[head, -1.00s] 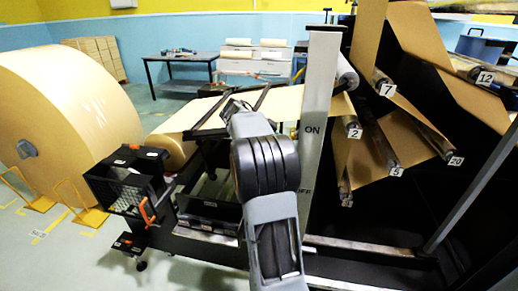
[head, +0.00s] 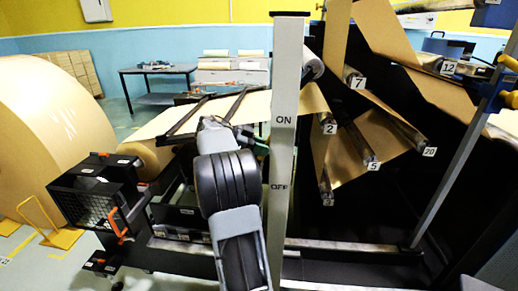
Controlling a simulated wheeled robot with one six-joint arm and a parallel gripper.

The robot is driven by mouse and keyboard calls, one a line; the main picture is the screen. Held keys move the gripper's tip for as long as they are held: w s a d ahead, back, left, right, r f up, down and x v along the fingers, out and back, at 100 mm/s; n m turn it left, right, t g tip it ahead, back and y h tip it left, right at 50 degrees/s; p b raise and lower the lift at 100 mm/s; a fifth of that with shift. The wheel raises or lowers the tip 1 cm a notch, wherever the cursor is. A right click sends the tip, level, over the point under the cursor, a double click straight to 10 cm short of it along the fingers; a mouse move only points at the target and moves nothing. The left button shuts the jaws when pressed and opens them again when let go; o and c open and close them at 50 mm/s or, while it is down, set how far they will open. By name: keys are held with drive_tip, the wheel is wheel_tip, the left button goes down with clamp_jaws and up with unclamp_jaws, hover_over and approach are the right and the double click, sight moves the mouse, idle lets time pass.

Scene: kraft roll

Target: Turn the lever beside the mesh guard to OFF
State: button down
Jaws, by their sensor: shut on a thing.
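The mesh guard (head: 97,200) is a black box with a mesh front at the left, with an orange handle (head: 121,223) at its right edge. A pale upright post (head: 287,70) stands right of it, marked ON above and OFF below. A small green part, perhaps the lever (head: 262,140), shows just left of the post near the ON mark. My gripper (head: 246,136) is at the far end of my arm, close to that part and shut on it as far as I can see. My wrist hides most of the jaws, and the lever's exact angle cannot be told.
A large kraft roll (head: 45,130) stands at the far left. Paper runs over numbered rollers (head: 372,160) right of the post. A table (head: 158,70) stands at the back.

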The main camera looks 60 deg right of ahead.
drive_tip(key=shift+s+f, duration=0.1)
drive_tip(key=shift+s, duration=0.05)
drive_tip(key=c, duration=1.1)
unclamp_jaws()
drive_tip(key=shift+s+d, duration=0.15)
drive_tip(key=shift+o, duration=0.9)
drive_tip(key=shift+w, duration=0.2)
drive_tip(key=v, duration=1.4)
drive_tip(key=shift+p, duration=0.4)
drive_tip(key=shift+s, duration=0.1)
